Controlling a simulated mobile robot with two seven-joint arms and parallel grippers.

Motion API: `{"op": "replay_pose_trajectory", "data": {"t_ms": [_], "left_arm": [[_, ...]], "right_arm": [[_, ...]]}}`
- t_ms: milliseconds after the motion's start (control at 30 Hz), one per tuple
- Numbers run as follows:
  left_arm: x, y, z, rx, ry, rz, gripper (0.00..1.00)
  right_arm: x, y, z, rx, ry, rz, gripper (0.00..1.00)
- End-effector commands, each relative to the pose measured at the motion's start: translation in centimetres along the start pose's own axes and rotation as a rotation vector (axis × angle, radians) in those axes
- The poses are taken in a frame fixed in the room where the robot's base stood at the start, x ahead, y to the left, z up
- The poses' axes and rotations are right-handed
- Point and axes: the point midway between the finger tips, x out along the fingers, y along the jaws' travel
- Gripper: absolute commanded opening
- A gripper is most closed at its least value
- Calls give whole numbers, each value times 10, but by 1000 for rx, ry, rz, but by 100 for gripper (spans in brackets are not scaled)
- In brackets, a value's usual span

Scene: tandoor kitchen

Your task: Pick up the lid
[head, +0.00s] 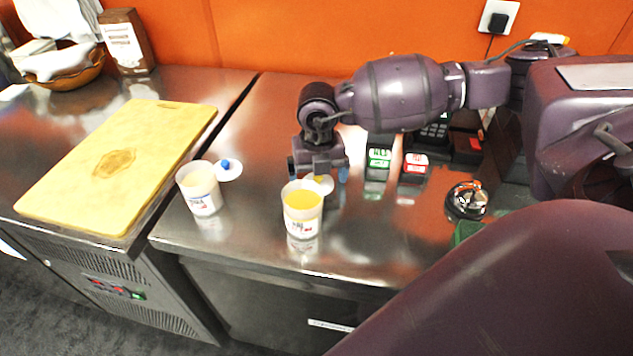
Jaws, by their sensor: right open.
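A small white lid with a yellowish knob (323,185) lies on the steel counter, partly hidden behind a white cup with yellow contents (302,222). My right gripper (318,172) points down over this lid, its fingers open and apart on either side; I cannot tell whether they touch it. A second white lid with a blue knob (230,172) lies flat to the left, beside a white cup with pale contents (202,199). My left gripper is not in view.
A yellow cutting board (125,160) lies on the left counter. Green-labelled (379,160) and red-labelled (415,165) boxes stand just right of my gripper. A round metal-and-glass item (467,200) is farther right. The counter's front strip (250,255) is clear.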

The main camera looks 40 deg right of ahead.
Motion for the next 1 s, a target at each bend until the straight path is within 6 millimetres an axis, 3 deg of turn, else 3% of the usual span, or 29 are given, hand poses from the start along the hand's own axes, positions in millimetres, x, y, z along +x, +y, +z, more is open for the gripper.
{"op": "replay_pose_trajectory", "data": {"t_ms": [233, 567, 1000], "left_arm": [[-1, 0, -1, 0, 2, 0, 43], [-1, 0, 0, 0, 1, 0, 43], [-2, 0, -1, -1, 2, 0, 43]], "right_arm": [[1, 0, 0, 0, -2, 1, 96], [1, 0, 0, 0, -1, 1, 46], [0, 0, 0, 1, -1, 1, 44]]}}
